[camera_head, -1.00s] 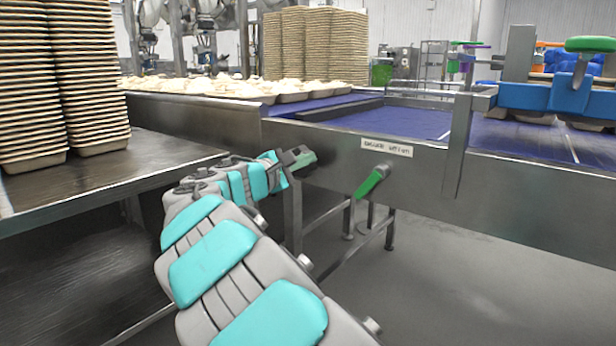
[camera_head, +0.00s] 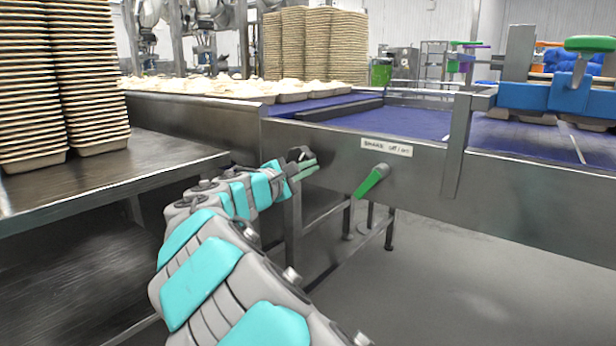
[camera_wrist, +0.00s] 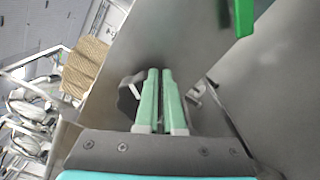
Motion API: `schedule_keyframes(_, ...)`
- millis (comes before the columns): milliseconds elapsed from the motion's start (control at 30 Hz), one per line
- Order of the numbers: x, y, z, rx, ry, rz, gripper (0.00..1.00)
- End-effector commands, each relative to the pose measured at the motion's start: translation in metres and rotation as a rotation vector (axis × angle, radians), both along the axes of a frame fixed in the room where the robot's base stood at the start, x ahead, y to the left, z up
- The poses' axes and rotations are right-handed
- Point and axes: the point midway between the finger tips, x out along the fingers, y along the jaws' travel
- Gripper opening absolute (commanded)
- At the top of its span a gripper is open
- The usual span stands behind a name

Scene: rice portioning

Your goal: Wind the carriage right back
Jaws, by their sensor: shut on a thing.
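My gripper (camera_head: 306,170) is at the steel side panel, left of the green lever, with its pale green fingers close together. In the wrist view the fingers (camera_wrist: 160,100) point at the panel. A dark crank part (camera_head: 299,154) is at the fingers and shows left of them in the wrist view (camera_wrist: 130,95). The gripper is shut on the crank's handle, which is mostly hidden between the fingers. The blue carriage (camera_head: 580,97) with a green knob on top stands over the blue belt at the right.
The green lever (camera_head: 371,181) hangs tilted down-left under a white label (camera_head: 387,147); it also shows in the wrist view (camera_wrist: 243,15). A steel table (camera_head: 150,160) with tray stacks (camera_head: 95,75) is close on the left. The floor (camera_head: 470,290) is clear at lower right.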

Motion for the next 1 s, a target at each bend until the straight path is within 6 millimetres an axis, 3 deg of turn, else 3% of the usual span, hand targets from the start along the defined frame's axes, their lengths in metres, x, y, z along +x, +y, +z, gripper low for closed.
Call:
schedule_keyframes(767,-0.005,-0.005,-0.002,0.001,0.003,0.003,0.0)
schedule_keyframes(1000,-0.021,0.009,-0.001,-0.001,0.003,0.005,0.0)
